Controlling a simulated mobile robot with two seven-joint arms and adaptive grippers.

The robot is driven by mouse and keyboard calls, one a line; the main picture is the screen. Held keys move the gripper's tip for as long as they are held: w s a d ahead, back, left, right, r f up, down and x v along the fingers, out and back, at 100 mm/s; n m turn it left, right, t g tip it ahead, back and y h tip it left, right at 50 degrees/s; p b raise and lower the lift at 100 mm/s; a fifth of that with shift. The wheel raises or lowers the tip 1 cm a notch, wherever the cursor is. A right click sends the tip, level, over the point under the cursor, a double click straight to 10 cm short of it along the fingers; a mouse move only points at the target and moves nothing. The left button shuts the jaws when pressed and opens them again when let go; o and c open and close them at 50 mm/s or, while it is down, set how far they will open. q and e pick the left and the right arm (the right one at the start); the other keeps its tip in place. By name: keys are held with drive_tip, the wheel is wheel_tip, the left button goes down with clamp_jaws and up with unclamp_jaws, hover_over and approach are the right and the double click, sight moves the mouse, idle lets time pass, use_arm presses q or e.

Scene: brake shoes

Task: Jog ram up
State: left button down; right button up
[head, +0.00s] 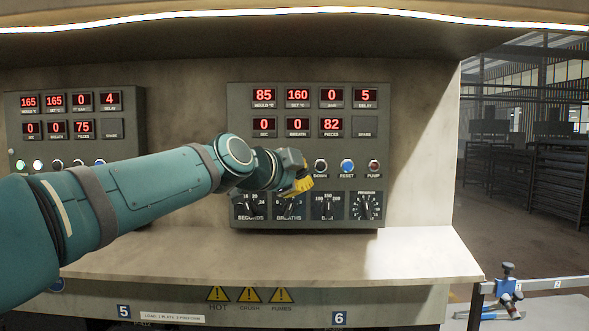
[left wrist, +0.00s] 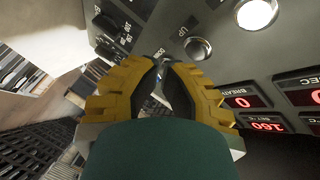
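In the head view my left gripper (head: 300,187) is in front of the right control panel (head: 385,100), hiding part of its button row. In the left wrist view, which shows the panel upside down, the yellow fingers of the gripper (left wrist: 162,64) come together at the tips, with nothing seen between them. The UP button (left wrist: 198,48), dark with a silver ring, is just beside the fingertips there, apart from them in the picture. I cannot tell the depth gap. The UP button is hidden in the head view. My right gripper is not in view.
The DOWN (head: 321,166), blue RESET (head: 347,166) and PUMP (head: 374,166) buttons lie right of the gripper, with a row of knobs (head: 328,205) below. A lit white button (left wrist: 256,12) is near UP. A second panel (head: 125,105) stands left, partly behind my arm.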

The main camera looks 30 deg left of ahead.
use_arm(q)
drive_tip(key=shift+s+d+b, duration=0.2)
drive_tip(key=shift+s+d, duration=0.25)
drive_tip(key=shift+s, duration=0.25)
drive_tip(key=shift+s+d+b, duration=0.25)
drive_tip(key=shift+s+d, duration=0.15)
drive_tip(key=shift+s, duration=0.3)
drive_tip(key=shift+s+d+b, duration=0.2)
drive_tip(key=shift+s+d, duration=0.25)
drive_tip(key=shift+s, duration=0.25)
